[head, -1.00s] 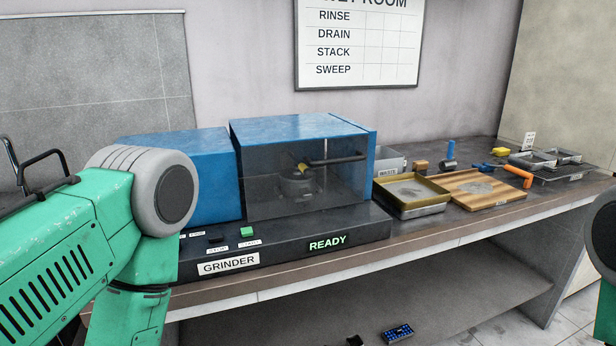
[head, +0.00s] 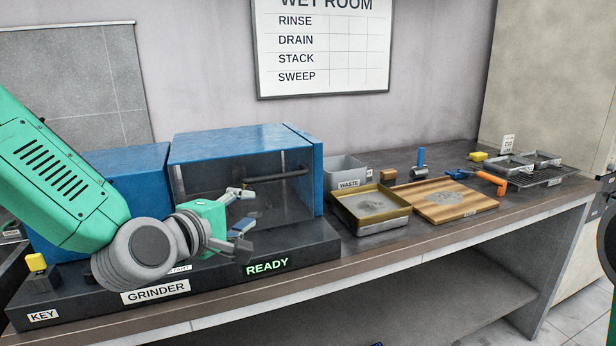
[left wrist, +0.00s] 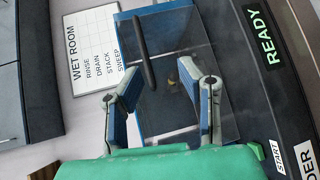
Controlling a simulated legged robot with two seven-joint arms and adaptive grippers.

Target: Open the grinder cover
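The grinder (head: 120,310) has a blue housing on a dark base with a lit READY sign. Its cover (head: 218,172) is a see-through panel with a dark bar handle (head: 276,177), and it looks closed. The handle also shows in the left wrist view (left wrist: 144,52), running across the panel. My left gripper (head: 243,221) is open and empty in front of the cover, apart from the handle. In the left wrist view its two fingers (left wrist: 162,92) are spread wide with the panel beyond them. My right gripper is not in view.
A yellow-topped key (head: 36,262) stands at the base's left end. Right of the grinder are a grey WASTE bin (head: 346,170), a gold-rimmed tray (head: 371,210), a wooden board (head: 443,203) and an orange-handled tool (head: 491,179). The space before the panel is free except for my left arm.

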